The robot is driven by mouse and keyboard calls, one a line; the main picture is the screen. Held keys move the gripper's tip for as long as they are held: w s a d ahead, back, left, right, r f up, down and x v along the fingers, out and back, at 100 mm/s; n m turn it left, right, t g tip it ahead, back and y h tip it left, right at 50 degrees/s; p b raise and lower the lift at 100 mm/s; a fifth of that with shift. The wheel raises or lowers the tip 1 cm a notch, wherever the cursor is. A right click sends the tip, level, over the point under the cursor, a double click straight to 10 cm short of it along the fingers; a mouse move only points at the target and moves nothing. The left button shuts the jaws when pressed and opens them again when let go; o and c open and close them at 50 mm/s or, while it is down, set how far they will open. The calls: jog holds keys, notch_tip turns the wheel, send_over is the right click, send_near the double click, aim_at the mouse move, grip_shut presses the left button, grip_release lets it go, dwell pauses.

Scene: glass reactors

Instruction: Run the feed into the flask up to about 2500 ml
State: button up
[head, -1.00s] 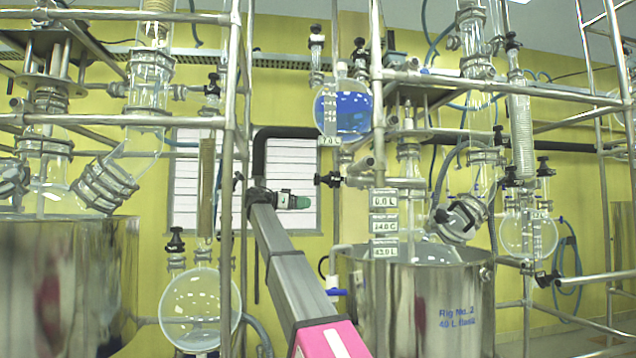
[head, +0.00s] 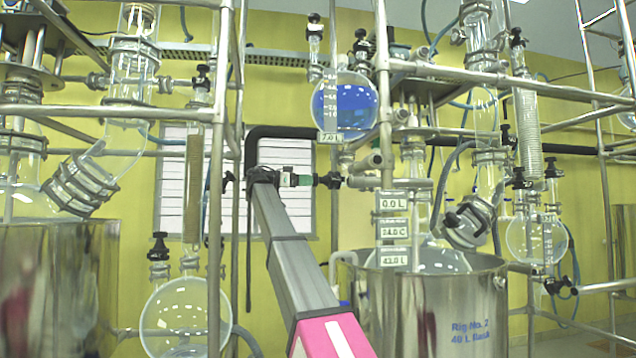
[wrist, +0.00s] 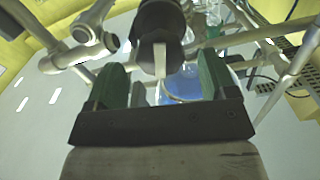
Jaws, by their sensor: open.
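A round glass feed vessel (head: 345,103) with blue liquid hangs at upper middle; its tag (head: 330,137) reads 7.0 L. Below it is a tap with a black handle (head: 330,180). The glass flask (head: 420,260) sits in a steel pot (head: 440,310) marked Rig No. 2. Stacked tags (head: 393,202) beside it read 0.0 L on top; the lower ones are small. My gripper (head: 303,180) is open just left of the black handle and level with it. In the wrist view, a dark knob with a pale lever (wrist: 160,58) shows between and beyond the green fingers (wrist: 162,85). Contact is not visible.
Steel frame posts (head: 385,150) and rails (head: 510,87) stand close around the tap. Another steel pot (head: 55,290) and a round flask (head: 187,318) are at left. A smaller round flask (head: 537,240) hangs at right.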

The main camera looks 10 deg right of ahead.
aim_at(318, 180)
jog(key=shift+d, duration=2.45)
jog(key=c, duration=0.9)
